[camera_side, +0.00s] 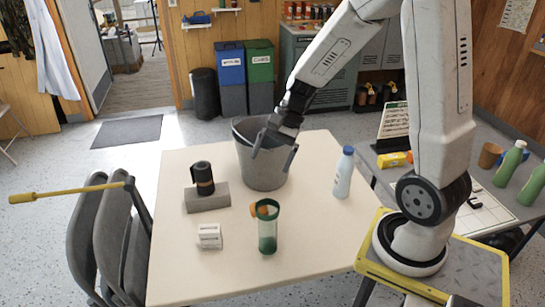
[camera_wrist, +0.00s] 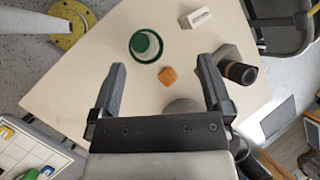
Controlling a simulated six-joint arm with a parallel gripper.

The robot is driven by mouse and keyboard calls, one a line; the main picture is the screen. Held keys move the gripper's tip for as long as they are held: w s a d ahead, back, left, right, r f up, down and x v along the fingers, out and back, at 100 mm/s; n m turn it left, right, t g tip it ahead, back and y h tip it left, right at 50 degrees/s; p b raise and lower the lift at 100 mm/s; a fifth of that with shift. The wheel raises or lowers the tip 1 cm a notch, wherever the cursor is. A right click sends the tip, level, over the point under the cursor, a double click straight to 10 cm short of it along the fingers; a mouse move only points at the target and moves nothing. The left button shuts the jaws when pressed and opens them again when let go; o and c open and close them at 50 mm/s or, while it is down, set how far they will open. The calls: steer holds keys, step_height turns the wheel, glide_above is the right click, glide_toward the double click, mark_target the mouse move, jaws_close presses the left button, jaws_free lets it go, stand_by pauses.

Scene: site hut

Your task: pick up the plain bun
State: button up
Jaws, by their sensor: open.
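A small orange-brown rounded piece, the only thing here that looks like the plain bun (camera_wrist: 168,75), lies on the table beside the green cup in the wrist view. In the side view the bun (camera_side: 253,210) is behind the cup's upper part and partly covered by it.
The clear green cup (camera_side: 268,235) stands right by the bun. A white box (camera_side: 209,236) and a white-blue bottle (camera_side: 343,175) are also on the table (camera_side: 310,245).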

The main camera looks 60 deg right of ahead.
steer(key=w+d+r+m+t+y, duration=0.1)
steer(key=w+d+m+t+y, duration=0.2)
steer(key=d+m, duration=0.35)
steer(key=w+d+r+m+t+y, duration=0.1)
steer(key=w+d+m+t, duration=0.35)
steer(key=d+m, duration=0.2)
step_height(320, 180, down, 23)
steer(key=shift+s+a+n, duration=0.25)
steer(key=shift+s+n, duration=0.15)
steer(key=shift+f, duration=0.2)
steer(key=shift+f, duration=3)
steer(key=shift+f, duration=0.1)
steer(key=shift+f, duration=0.2)
steer(key=shift+x, duration=2.55)
